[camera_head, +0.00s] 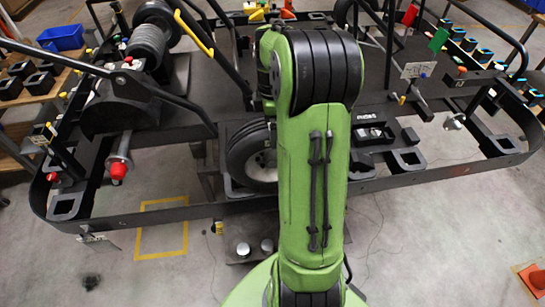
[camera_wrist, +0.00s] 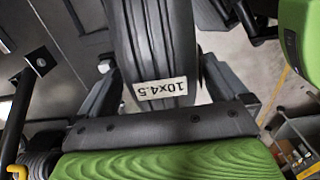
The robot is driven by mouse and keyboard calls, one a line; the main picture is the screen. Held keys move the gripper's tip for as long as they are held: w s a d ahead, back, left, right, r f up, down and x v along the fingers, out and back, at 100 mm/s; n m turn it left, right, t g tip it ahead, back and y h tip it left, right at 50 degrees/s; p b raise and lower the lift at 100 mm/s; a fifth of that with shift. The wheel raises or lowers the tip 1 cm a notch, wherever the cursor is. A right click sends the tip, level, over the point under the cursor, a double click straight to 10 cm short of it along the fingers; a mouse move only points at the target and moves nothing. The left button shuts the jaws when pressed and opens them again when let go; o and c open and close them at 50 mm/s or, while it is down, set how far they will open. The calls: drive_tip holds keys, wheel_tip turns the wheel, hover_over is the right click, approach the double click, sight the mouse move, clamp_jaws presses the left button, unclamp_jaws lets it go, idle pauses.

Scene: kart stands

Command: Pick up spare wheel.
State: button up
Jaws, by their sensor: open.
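The spare wheel (camera_head: 250,154) is a black tyre with a pale hub, seated in a holder on the kart stand, partly hidden behind my green arm in the head view. In the wrist view its tread (camera_wrist: 157,45) fills the top middle, with a white label (camera_wrist: 162,89) reading "10x4.5". My gripper (camera_wrist: 160,85) is open, with one dark finger on each side of the tyre. The tyre lies between the fingers; I cannot tell whether either finger touches it. The head view hides my gripper behind the arm.
The black kart stand frame (camera_head: 150,215) surrounds the wheel. A roller with a red-tipped shaft (camera_head: 118,170) stands at left, and black bars rise nearby. A blue bin (camera_head: 62,37) is at back left.

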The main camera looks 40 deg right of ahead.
wheel_tip(320, 180, down, 5)
drive_tip(key=shift+r, duration=0.1)
drive_tip(key=shift+a, duration=0.1)
drive_tip(key=c, duration=1.5)
drive_tip(key=shift+w+r, duration=0.1)
drive_tip(key=shift+w, duration=0.05)
drive_tip(key=shift+c, duration=1)
wheel_tip(320, 180, up, 10)
drive_tip(key=shift+r+p, duration=0.1)
drive_tip(key=shift+p, duration=0.45)
